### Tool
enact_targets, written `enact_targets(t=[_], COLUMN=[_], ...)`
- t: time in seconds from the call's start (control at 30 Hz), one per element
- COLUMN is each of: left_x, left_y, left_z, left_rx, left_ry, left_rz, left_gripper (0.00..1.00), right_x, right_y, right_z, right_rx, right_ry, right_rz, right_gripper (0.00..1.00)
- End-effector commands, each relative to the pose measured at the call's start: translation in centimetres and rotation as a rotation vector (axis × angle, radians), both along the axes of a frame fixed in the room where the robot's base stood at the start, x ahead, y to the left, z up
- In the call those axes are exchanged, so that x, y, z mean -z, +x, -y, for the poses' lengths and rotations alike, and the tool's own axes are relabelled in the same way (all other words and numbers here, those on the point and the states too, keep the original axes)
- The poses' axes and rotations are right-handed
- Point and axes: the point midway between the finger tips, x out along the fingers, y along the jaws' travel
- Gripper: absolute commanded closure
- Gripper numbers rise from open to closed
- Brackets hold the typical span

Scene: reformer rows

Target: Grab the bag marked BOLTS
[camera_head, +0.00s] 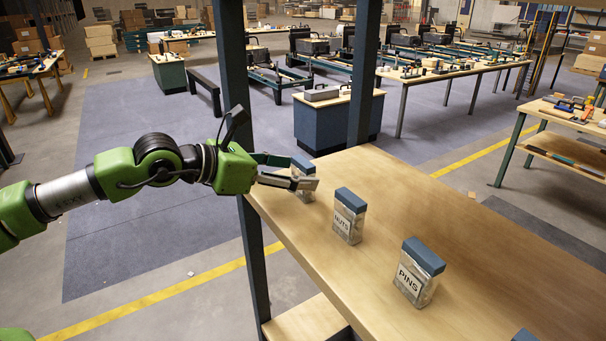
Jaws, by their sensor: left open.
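My left gripper (300,172) reaches in from the left over the near-left end of the wooden shelf (440,205). It is open, with its fingers at a small bag with a blue top (304,163). One finger crosses in front of this bag and hides its label, so I cannot read its marking. I cannot tell whether the fingers touch it. A similar upright bag marked NUTS (348,218) stands to its right, and one marked PINS (417,273) stands further right. No readable BOLTS label shows. My right gripper is not in view.
Another blue top (524,335) is cut off at the bottom edge. Dark posts (364,75) rise by the shelf, one (236,70) close to my left gripper. The shelf's right part is clear. Workbenches (440,72) and reformer frames stand beyond.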

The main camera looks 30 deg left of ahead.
Motion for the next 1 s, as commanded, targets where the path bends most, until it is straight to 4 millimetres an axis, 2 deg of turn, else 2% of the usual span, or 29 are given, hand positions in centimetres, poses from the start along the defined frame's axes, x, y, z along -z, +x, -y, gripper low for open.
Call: enact_targets(t=[0.03, 0.13, 0.53, 0.7, 1.0], left_x=[-0.4, 0.2, 1.0, 1.0, 0.9], left_y=[0.5, 1.4, 2.2, 2.2, 2.2], left_z=[0.5, 0.9, 1.3, 1.2, 1.2], left_rx=[0.003, 0.001, 0.000, 0.000, 0.000], left_ry=[-0.005, -0.003, -0.001, -0.001, 0.000], left_rz=[-0.001, 0.000, 0.001, 0.001, 0.002], left_gripper=[0.39, 0.39, 0.39, 0.83, 0.84], right_x=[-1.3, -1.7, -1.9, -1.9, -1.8], right_y=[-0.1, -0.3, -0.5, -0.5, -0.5], right_z=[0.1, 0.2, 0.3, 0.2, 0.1], right_rx=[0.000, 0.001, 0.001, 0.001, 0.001], right_ry=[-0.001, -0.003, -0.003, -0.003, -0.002], right_rz=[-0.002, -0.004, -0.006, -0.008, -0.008], right_gripper=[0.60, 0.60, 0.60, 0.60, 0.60])
